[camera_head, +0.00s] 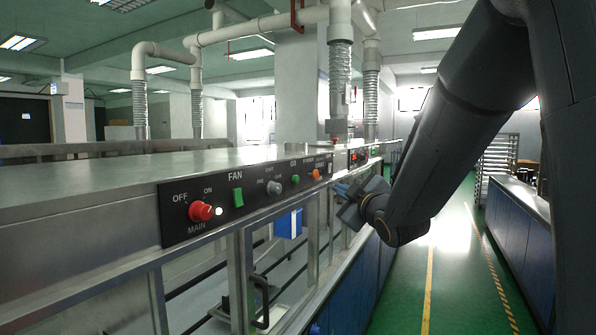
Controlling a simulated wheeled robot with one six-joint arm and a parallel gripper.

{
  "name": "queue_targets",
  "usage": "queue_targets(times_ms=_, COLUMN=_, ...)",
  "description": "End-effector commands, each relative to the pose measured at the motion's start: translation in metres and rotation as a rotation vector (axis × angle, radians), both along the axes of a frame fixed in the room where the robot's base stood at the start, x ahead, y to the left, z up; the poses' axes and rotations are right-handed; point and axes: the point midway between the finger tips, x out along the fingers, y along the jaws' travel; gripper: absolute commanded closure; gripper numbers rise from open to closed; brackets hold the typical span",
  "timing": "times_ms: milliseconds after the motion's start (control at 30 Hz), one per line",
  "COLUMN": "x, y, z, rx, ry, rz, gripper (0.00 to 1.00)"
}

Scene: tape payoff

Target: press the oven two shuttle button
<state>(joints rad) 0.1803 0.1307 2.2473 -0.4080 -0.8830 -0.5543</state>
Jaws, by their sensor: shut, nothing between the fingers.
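A black control panel (182,232) runs along the front of the metal oven. It carries a red MAIN knob (200,211), a green FAN button (238,197), a grey knob (274,187), a green button (295,179) and an orange button (316,174). A second, smaller panel with a red display (354,157) sits farther along the line. The labels there are too small to read, and I cannot tell which button is the oven two shuttle button. My gripper (340,189) is shut and empty, just right of and below the orange button in the picture; its depth gap is unclear.
Below the panel is an open metal frame with a dark handle (262,300) and a blue box (289,224). Blue cabinets (350,290) line the front. A green aisle floor (455,270) is free on the right, bounded by a counter (520,215).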

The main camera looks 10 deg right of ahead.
Motion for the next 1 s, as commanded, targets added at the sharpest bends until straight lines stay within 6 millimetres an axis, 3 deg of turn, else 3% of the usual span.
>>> queue_targets(times_ms=133, x=0.000, y=0.001, z=0.015, rx=-0.018, ry=-0.043, rz=0.012, gripper=1.00)
queue_targets(times_ms=567, x=0.003, y=0.005, z=0.015, rx=-0.018, ry=-0.044, rz=0.015, gripper=1.00)
queue_targets(times_ms=1000, x=0.034, y=0.048, z=0.014, rx=-0.016, ry=-0.041, rz=0.015, gripper=1.00)
